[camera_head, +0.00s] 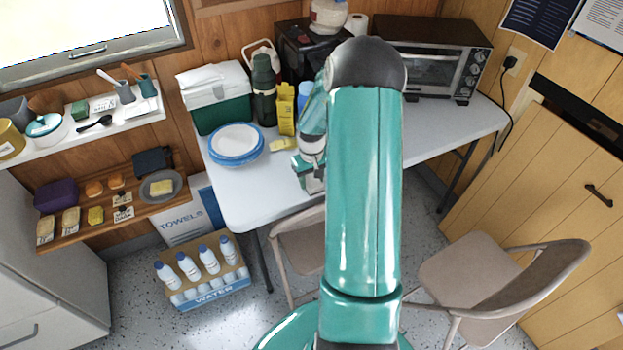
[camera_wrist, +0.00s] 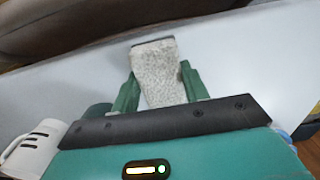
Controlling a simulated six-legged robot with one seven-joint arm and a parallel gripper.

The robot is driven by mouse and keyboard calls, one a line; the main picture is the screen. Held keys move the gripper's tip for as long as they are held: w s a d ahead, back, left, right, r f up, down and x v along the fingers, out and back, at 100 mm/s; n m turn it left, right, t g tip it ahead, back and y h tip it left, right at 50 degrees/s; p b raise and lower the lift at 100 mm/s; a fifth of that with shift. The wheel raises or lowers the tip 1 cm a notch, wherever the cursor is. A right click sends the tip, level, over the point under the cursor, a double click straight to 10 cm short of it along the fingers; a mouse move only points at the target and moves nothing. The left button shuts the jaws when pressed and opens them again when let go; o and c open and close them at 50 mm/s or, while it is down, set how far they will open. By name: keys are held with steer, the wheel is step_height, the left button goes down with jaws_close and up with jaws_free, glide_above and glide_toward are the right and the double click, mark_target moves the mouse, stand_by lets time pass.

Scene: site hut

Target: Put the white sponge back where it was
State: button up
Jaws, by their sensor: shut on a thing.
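My gripper (camera_wrist: 158,90) is shut on the white sponge (camera_wrist: 157,68), a pale speckled block that sticks out between the green fingers in the wrist view. Its far end is darker. In the head view my gripper (camera_head: 311,183) is low over the front part of the white table (camera_head: 245,196), partly behind my arm. I cannot make out the sponge there, nor tell whether it touches the table.
A yellow piece (camera_head: 283,145), a blue-rimmed plate stack (camera_head: 236,144), a yellow carton (camera_head: 286,109) and a green cooler (camera_head: 217,99) are on the table. A white mug (camera_wrist: 34,148) shows in the wrist view. A chair (camera_head: 300,250) stands at the front edge.

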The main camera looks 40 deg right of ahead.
mark_target(312, 179)
steer(key=shift+f, duration=0.15)
steer(key=o, duration=1)
steer(key=shift+c, duration=0.2)
step_height(312, 179, up, 12)
steer(key=a+r+n+t+h, duration=0.1)
steer(key=a+r, duration=0.9)
steer(key=s+a+r+t, duration=0.1)
steer(key=s+a+r, duration=0.2)
steer(key=s+a, duration=0.2)
steer(key=s+a+r+n+t, duration=0.1)
steer(key=s+a+r, duration=0.3)
steer(key=a, duration=0.5)
steer(key=s+a+r+n+t+y, duration=0.1)
steer(key=s+a+r+t, duration=0.1)
steer(key=s+a+r, duration=0.2)
steer(key=s+a, duration=0.3)
steer(key=shift+s+r+t, duration=0.2)
steer(key=shift+s+t, duration=0.1)
steer(key=shift+s, duration=0.05)
